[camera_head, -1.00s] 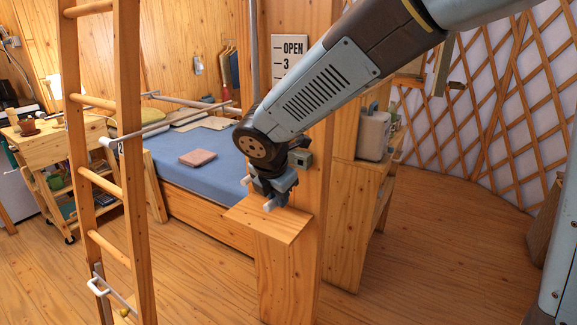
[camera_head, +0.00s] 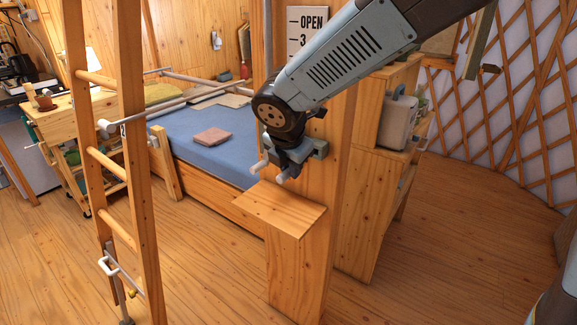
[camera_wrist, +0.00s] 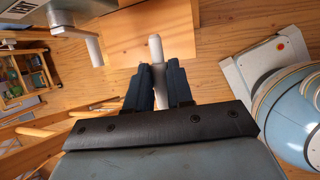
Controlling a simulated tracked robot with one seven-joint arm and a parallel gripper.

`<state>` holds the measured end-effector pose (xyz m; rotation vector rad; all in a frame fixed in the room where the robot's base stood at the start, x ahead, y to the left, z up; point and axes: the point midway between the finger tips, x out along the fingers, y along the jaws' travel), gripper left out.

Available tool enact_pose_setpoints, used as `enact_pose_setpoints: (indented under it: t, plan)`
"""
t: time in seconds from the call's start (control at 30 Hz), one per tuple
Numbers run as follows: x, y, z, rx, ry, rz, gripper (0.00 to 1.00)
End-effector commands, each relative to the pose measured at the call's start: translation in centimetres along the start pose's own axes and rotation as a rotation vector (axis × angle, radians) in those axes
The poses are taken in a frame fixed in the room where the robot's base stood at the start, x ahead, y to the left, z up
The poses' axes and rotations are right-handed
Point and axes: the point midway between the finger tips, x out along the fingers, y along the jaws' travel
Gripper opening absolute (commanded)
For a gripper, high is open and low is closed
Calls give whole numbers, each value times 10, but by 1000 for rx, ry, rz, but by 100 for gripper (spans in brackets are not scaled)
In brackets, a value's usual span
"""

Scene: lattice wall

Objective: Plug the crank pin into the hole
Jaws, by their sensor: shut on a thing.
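The crank pin (camera_wrist: 155,48) is a short pale rod. In the wrist view it stands out between the dark fingers of my gripper (camera_wrist: 157,75), which is shut on it. In the head view my gripper (camera_head: 284,164) is beside the wooden post, above a wooden ledge, with the pale crank pin (camera_head: 283,176) below it. A second pale peg (camera_head: 258,167) is just left of it and also hangs from a grey part in the wrist view (camera_wrist: 93,50). I cannot make out the hole; my gripper and arm cover part of that area.
The wooden ledge (camera_head: 282,207) stands close below my gripper, against the wooden post (camera_head: 340,140). A ladder (camera_head: 140,200) is to the left, and a blue bed (camera_head: 205,150) is behind. The wooden floor at right is clear.

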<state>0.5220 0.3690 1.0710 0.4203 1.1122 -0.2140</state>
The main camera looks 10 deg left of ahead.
Motion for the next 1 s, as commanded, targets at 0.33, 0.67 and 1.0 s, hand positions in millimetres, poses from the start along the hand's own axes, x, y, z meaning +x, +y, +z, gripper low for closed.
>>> enact_pose_setpoints:
  t: [0.33,0.67,1.0]
  plan:
    - [9,1,21,2,-2,8,0]
    - [18,2,42,-2,0,10,0]
    - [22,2,51,-5,0,11,0]
